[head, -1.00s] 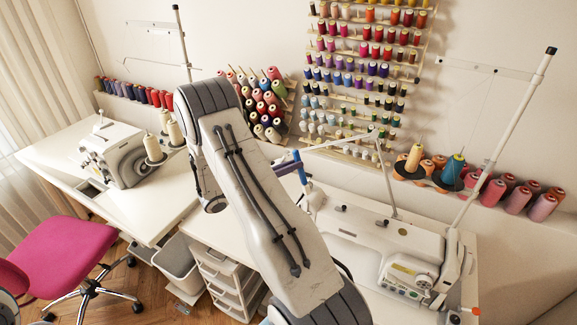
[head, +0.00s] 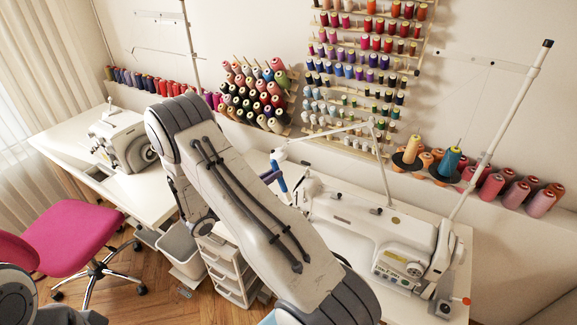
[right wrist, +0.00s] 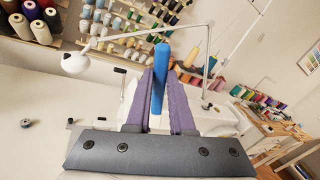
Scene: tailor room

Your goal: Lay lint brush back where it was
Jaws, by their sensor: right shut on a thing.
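The lint brush, a slim blue bar (right wrist: 160,68), stands between the two purple fingers of my right gripper (right wrist: 161,85) in the right wrist view. The fingers are shut on it, and its top sticks out past them. In the head view the brush shows as a small blue piece (head: 281,184) beside my right gripper (head: 273,172), above the white table (head: 257,165), left of the white sewing machine (head: 370,230). My arm hides much of the gripper and the table there. My left gripper is not in view.
A lamp with a thin jointed arm (head: 330,132) reaches over the table near the brush. Spool racks (head: 345,75) line the wall behind. A serger (head: 122,145) stands on the left table. A drawer unit (head: 228,262) and a pink chair (head: 75,232) are below.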

